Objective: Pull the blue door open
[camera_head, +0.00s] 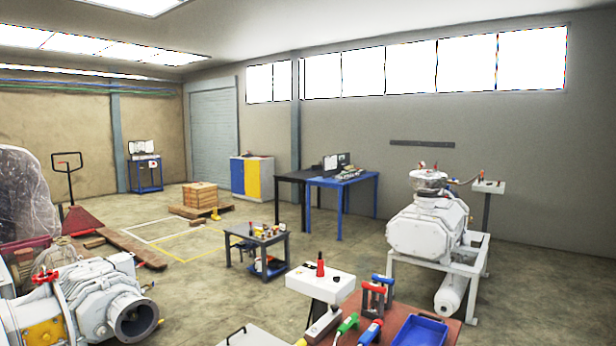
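A small cabinet (267,179) stands by the far wall, left of the picture's middle. Its front shows a blue door (237,176) on the left and a yellow door (253,179) beside it. The blue door looks shut, flush with the front. Its handle is too small to make out. Neither of my grippers is in view.
A dark bench and a blue table (343,182) stand right of the cabinet. A low grey table (257,240) and a pallet with a wooden crate (200,194) stand nearer. A white pump (428,228) is at right, machinery (75,305) at lower left.

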